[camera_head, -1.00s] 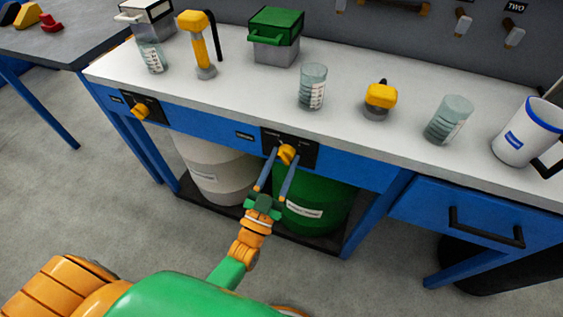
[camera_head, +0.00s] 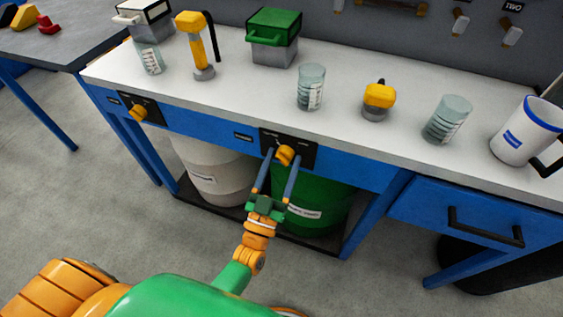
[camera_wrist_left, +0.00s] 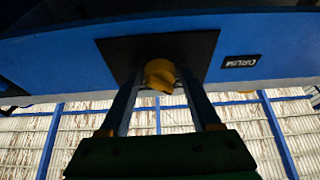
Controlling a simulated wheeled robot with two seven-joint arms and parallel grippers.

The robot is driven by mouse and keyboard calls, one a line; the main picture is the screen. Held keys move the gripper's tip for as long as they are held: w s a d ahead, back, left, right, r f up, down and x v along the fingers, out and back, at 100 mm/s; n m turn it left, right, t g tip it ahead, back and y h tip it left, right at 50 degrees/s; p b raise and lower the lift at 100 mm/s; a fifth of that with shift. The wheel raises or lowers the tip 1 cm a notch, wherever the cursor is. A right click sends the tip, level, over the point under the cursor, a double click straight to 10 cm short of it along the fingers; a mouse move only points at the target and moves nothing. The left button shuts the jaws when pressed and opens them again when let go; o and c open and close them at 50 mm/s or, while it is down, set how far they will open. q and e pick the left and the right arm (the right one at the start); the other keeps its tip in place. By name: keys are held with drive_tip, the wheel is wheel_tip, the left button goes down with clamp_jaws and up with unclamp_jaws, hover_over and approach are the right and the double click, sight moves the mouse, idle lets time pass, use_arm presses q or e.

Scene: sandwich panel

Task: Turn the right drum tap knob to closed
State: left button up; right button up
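The right drum tap knob (camera_head: 285,154) is yellow-orange and sits on a black plate (camera_head: 305,153) on the blue bench front, above the green drum (camera_head: 318,205). It also shows in the wrist view (camera_wrist_left: 160,75), with its pointed end facing down and slightly right. My left gripper (camera_head: 283,152) comes from below with its two blue fingers apart, one on each side of the knob. In the wrist view the left gripper (camera_wrist_left: 161,82) shows gaps beside the knob; I cannot tell whether either fingertip touches it. My right gripper is out of view.
Another yellow knob (camera_head: 139,113) is on a plate at the left, above a white drum (camera_head: 210,175). The benchtop (camera_head: 220,95) holds beakers, a mug (camera_head: 522,137) and boxes. A drawer handle (camera_head: 485,228) juts out at right. The floor in front is clear.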

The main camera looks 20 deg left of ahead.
use_arm(q)
drive_tip(key=shift+o, duration=0.4)
drive_tip(key=shift+s+f, duration=0.1)
drive_tip(key=v, duration=0.7)
drive_tip(key=shift+b, duration=0.3)
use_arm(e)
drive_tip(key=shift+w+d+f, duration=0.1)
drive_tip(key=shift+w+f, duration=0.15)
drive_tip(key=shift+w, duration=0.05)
